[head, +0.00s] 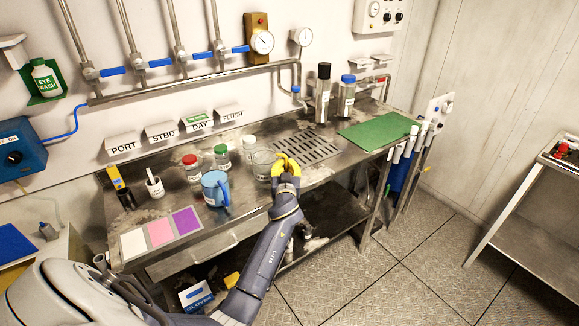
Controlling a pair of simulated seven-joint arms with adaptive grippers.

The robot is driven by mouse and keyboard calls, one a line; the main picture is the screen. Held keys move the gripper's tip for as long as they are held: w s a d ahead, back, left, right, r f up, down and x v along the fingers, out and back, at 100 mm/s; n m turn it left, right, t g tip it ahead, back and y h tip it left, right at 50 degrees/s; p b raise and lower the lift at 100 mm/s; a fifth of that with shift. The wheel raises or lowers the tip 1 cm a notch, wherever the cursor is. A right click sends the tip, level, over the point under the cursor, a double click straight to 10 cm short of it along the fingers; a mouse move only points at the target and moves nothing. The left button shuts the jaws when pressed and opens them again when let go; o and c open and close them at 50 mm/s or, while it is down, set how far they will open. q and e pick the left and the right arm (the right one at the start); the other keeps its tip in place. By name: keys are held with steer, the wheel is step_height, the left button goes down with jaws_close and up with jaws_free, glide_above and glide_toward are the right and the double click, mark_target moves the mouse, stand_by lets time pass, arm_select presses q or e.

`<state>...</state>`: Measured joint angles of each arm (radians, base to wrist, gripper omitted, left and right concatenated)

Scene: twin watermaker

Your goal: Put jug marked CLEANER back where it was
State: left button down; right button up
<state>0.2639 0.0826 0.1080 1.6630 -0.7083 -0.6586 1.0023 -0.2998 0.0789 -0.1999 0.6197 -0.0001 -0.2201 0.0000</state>
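A blue jug (215,189) stands upright on the steel bench, left of my gripper. Its handle faces the front right, and any wording on it is too small to read. A clear glass vessel (262,165) stands between the jug and my gripper. My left gripper (286,163), with yellow fingers, is just right of the glass vessel, near the front of the drain grate. It is apart from the blue jug. The finger gap is too small and turned away to judge. My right gripper is not in view.
Jars with red (191,166) and green (222,156) lids stand behind the blue jug. Coloured pads (159,232) lie at the bench's front left. Two tall bottles (322,93) and a green mat (377,131) are right of the drain grate (307,148).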

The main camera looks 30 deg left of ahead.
arm_select(q)
steer(key=shift+f, duration=0.15)
steer(key=c, duration=1.5)
jaws_free()
steer(key=shift+c, duration=0.2)
steer(key=shift+r, duration=0.2)
steer(key=shift+s+d+f, duration=0.15)
steer(key=shift+s, duration=0.15)
steer(key=v, duration=1.1)
steer(key=shift+s, duration=0.15)
steer(key=o, duration=1.5)
steer(key=shift+o, duration=0.2)
